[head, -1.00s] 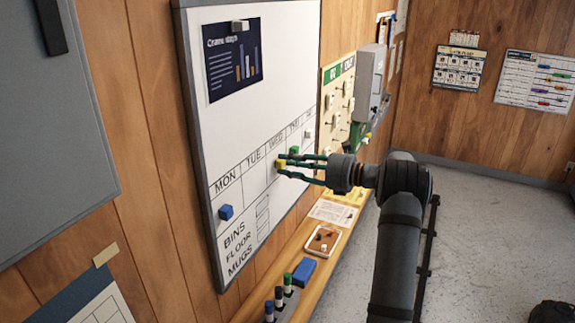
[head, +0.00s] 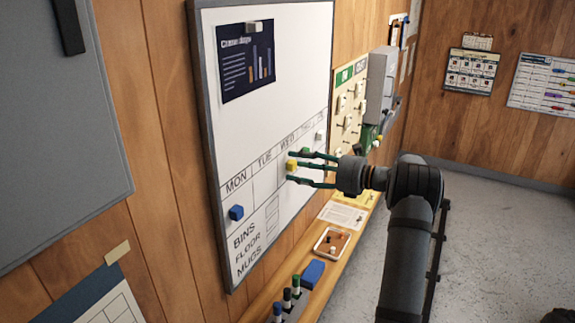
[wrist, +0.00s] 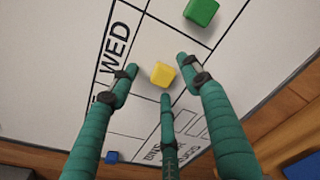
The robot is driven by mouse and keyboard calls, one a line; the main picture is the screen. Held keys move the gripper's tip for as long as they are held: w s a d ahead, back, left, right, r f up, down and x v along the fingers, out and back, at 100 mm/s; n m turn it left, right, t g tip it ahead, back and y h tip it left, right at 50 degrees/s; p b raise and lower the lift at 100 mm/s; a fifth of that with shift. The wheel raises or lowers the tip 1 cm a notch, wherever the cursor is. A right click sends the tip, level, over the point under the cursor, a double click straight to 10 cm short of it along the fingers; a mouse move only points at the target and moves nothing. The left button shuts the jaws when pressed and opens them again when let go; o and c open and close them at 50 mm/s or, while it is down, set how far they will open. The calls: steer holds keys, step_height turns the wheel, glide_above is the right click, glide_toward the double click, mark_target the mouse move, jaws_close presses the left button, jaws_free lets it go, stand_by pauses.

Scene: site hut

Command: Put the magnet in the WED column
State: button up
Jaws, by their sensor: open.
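A yellow magnet (head: 291,166) sits on the whiteboard (head: 300,40), below the WED heading (head: 287,140) and inside the WED column. It also shows in the wrist view (wrist: 162,74), beside the WED lettering (wrist: 118,46). My gripper (head: 290,168) is open, its three green fingers spread around the yellow magnet with visible gaps. In the wrist view, the fingertips (wrist: 160,75) are apart from the magnet.
A green magnet (wrist: 201,12) sits in the neighbouring column, close to one finger. A blue magnet (head: 236,212) is under MON. A ledge below holds markers (head: 287,299), a blue eraser (head: 313,274) and a small tray (head: 331,242).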

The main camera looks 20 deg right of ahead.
steer(key=shift+d, duration=0.1)
steer(key=v, duration=1.2)
steer(key=shift+a, duration=0.2)
steer(key=x, duration=1.2)
steer(key=shift+w, duration=0.1)
steer(key=shift+d, duration=0.15)
